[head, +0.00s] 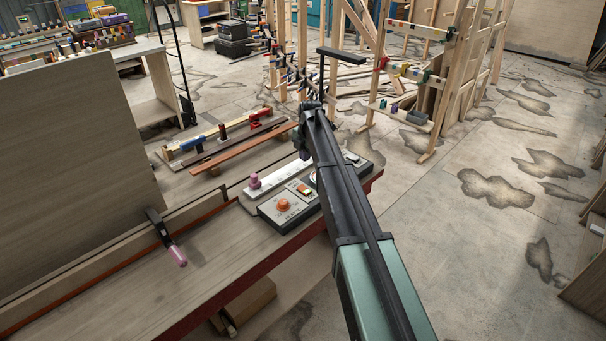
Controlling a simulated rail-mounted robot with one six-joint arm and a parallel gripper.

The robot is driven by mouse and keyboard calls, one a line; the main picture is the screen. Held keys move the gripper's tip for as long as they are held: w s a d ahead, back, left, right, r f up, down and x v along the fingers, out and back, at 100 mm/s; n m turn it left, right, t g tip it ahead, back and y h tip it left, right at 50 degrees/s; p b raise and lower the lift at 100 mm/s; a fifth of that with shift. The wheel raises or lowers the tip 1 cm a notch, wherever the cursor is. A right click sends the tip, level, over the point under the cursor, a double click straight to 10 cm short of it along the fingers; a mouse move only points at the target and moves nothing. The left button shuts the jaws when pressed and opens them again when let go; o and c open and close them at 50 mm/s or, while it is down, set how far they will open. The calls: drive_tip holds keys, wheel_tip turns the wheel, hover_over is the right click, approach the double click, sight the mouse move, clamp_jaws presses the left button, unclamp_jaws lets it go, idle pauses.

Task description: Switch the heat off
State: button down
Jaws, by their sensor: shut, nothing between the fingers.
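A grey control box (268,209) sits near the edge of the workbench. A round dial (313,176) is partly hidden behind my arm. Another panel with a small light switch (351,157) shows on the far side of my arm. The labels are too small to read. My gripper (304,153) points down above the far part of the controls, shut and empty. My arm hides much of it, and I cannot tell whether it touches anything.
A pale strip with a pink knob (254,181) lies beside the box. A clamp with a pink handle (177,255) grips the bench edging at left. A tall wood panel (75,150) stands at far left. Wooden frames (430,70) stand behind; stained floor at right is open.

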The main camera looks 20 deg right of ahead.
sight(301, 187)
drive_tip(key=f+b, duration=0.4)
drive_tip(key=w+f+b, duration=0.1)
drive_tip(key=f+b, duration=0.8)
drive_tip(key=f, duration=0.1)
drive_tip(key=shift+w+a+b, duration=0.25)
drive_tip(key=shift+a+b, duration=0.1)
drive_tip(key=shift+r, duration=0.1)
drive_tip(key=shift+a, duration=0.1)
